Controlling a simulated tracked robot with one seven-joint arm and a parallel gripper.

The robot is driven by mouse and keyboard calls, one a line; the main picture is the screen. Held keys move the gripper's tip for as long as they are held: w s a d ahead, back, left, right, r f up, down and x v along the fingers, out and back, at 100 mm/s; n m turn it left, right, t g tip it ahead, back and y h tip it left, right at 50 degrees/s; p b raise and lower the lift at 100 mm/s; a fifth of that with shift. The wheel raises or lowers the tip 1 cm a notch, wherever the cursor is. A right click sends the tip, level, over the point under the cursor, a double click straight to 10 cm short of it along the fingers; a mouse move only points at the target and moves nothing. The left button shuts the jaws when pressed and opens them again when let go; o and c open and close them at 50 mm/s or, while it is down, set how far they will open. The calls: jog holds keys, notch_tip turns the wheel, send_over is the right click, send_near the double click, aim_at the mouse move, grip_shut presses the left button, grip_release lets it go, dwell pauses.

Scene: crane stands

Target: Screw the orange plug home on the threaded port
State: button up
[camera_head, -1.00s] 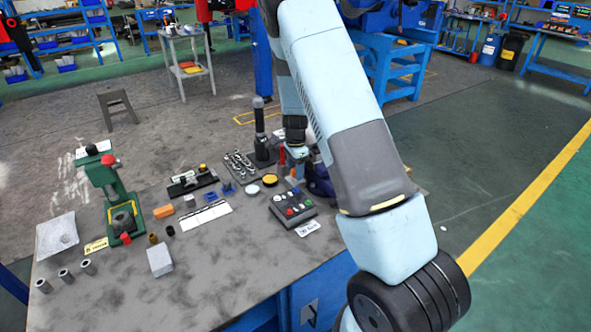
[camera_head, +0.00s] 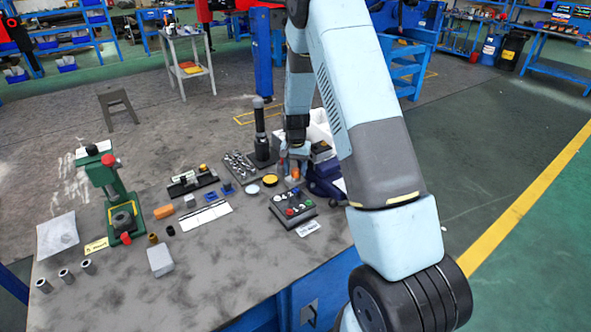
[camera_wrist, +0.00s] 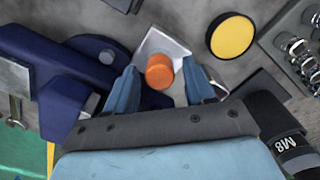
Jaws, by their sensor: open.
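The orange plug (camera_wrist: 160,71) is in the middle of the wrist view, standing over a light grey block (camera_wrist: 163,40). It also shows as a small orange spot in the head view (camera_head: 294,174). My gripper (camera_wrist: 163,85) is open, with one blue finger on each side of the plug. Gaps show between the fingers and the plug. In the head view my gripper (camera_head: 297,158) hangs over the far right part of the bench. The threaded port itself is hidden, and I cannot tell how deep the plug sits.
A dark blue vise-like body (camera_wrist: 65,80) stands close on the left in the wrist view. A yellow-topped disc (camera_wrist: 232,37) and a tray of metal parts (camera_wrist: 300,45) are to the right. A black cylinder marked M8 (camera_wrist: 275,125) is near the right finger. The bench's front middle (camera_head: 215,270) is clear.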

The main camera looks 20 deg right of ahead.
jog(key=n, duration=0.5)
jog(key=shift+n, duration=0.3)
jog(key=n, duration=0.5)
jog(key=shift+c, duration=0.3)
grip_shut()
jog(key=m, duration=0.4)
jog(key=shift+m, duration=0.5)
jog(key=m, duration=0.3)
jog(key=shift+m, duration=1.1)
